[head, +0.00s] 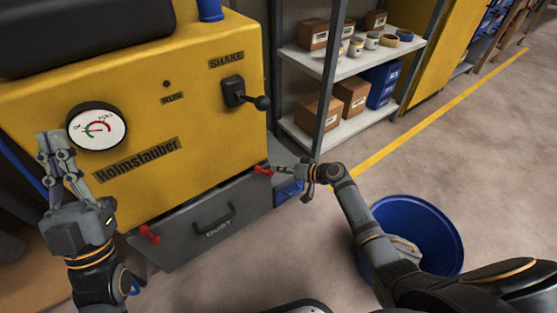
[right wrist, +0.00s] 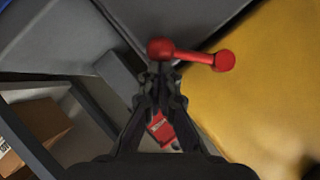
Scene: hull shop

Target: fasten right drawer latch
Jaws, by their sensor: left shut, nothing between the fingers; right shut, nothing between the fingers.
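The grey dust drawer (head: 205,222) is at the bottom of the yellow machine and looks closed. The right drawer latch (head: 262,170) is a small red lever at the drawer's upper right corner. In the right wrist view the latch (right wrist: 192,54) lies nearly level, with its red ball end just beyond my fingertips. My right gripper (head: 274,169) is shut and empty, right beside the latch; I cannot tell whether it touches. Its fingertips also show in the right wrist view (right wrist: 160,76). The left red latch (head: 149,234) is at the drawer's left end. My left gripper (head: 50,140) is shut and empty near the gauge.
The gauge (head: 97,127) and black shake lever (head: 246,93) are on the machine's front. A shelf rack (head: 345,62) with boxes stands to the right. A blue bin (head: 440,225) stands on the floor below my right arm. Open floor lies beyond it.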

